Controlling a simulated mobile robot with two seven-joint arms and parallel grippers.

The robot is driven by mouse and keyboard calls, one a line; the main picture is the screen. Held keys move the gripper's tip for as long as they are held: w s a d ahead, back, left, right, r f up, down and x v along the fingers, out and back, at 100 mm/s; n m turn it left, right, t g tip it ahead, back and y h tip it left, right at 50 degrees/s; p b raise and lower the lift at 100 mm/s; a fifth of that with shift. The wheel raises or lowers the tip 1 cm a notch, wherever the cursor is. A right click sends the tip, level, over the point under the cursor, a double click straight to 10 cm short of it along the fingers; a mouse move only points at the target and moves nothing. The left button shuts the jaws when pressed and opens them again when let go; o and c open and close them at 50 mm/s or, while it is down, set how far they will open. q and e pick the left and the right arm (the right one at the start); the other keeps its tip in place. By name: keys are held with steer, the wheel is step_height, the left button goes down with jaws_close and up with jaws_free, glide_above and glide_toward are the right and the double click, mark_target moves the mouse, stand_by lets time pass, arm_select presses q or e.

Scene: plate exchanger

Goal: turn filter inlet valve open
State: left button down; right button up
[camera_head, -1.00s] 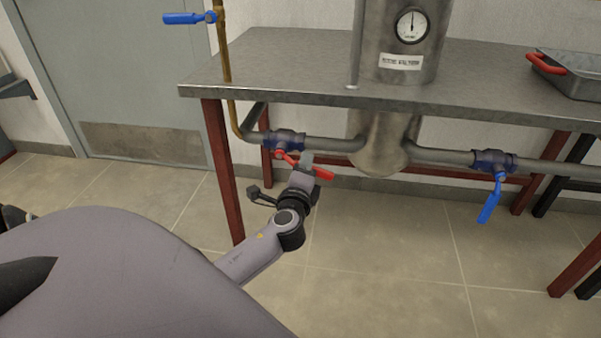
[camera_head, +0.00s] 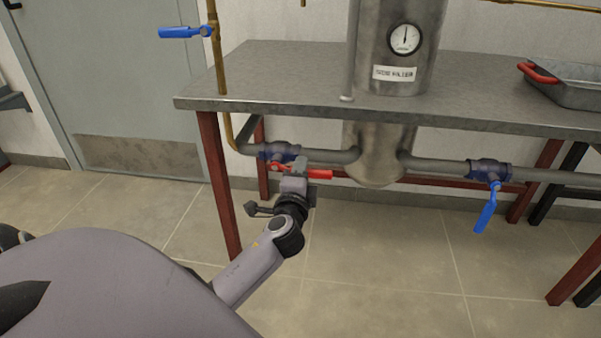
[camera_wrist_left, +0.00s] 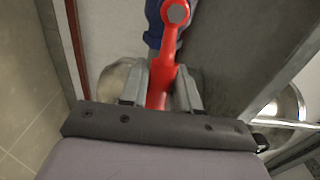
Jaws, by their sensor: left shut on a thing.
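A valve with a dark blue body (camera_head: 279,153) sits in the grey pipe left of the steel filter vessel (camera_head: 376,155), under the bench. Its red lever handle (camera_head: 320,174) lies nearly level, roughly along the pipe, with its free end to the right. My left gripper (camera_head: 300,168) is shut on the red handle between its pivot and free end. In the left wrist view the red handle (camera_wrist_left: 168,62) runs from its round pivot down between the two fingers (camera_wrist_left: 160,90). The handle's far end is hidden there. My right gripper is not in view.
The steel bench top (camera_head: 270,75) is above my left gripper, with a red bench leg (camera_head: 219,185) to its left. A blue-handled valve (camera_head: 486,205) hangs on the right pipe. Another blue handle (camera_head: 184,32) is at upper left. Floor below is clear.

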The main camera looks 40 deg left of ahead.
arm_select(q)
steer(key=shift+d+r, duration=0.1)
steer(key=shift+d, duration=0.1)
steer(key=c, duration=0.9)
jaws_free()
steer(key=shift+a, duration=0.1)
steer(key=p+v, duration=0.1)
steer(key=v, duration=0.6)
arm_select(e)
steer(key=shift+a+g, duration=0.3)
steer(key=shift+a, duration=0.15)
arm_select(q)
steer(key=shift+s, duration=0.1)
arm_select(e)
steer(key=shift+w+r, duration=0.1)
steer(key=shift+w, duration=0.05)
